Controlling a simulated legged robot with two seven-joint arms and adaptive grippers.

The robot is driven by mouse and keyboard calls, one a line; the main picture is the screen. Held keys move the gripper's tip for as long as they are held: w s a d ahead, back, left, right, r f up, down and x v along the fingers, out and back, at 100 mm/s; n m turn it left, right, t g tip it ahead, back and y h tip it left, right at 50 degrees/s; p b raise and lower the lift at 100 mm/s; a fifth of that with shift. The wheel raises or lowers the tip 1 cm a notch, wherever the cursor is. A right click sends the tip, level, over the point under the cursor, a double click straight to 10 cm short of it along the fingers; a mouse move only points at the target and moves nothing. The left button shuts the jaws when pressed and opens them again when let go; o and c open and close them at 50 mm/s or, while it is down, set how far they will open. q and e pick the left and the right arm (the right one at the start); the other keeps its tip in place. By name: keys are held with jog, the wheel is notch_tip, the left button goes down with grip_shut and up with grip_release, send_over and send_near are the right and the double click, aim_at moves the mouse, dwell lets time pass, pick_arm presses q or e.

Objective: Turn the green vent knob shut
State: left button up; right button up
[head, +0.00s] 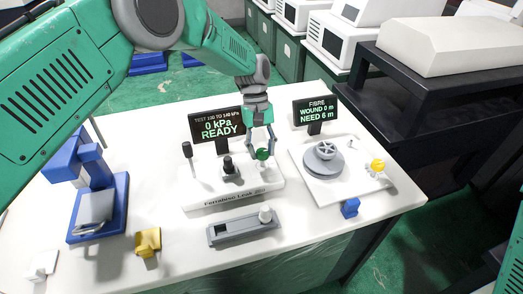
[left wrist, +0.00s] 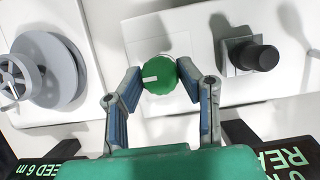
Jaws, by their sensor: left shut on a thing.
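The green vent knob (head: 262,154) stands at the right end of the white leak tester base (head: 235,191). In the left wrist view the round green knob (left wrist: 159,76) has a white mark pointing left. My left gripper (head: 262,143) reaches down to it from above. In the left wrist view both fingers of the left gripper (left wrist: 158,76) are closed on the knob's sides. The tester display (head: 219,125) reads 0 kPa, READY, with TEST 100 TO 140 kPa above. My right gripper is not in view.
A black knob (head: 229,165) and a dark-topped lever (head: 187,150) stand left of the vent knob. A grey tray (head: 240,229) lies in front. A blue device (head: 97,205) stands left.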

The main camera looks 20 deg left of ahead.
pick_arm(q)
jog(key=shift+s+d+f, duration=0.15)
dwell(0.3)
jog(key=o, duration=1.1)
jog(key=shift+o, duration=0.2)
jog(key=shift+r, duration=0.2)
jog(key=shift+w+r, duration=0.25)
jog(key=v, duration=1.1)
jog(key=shift+w, duration=0.2)
jog(key=shift+s+f, duration=0.1)
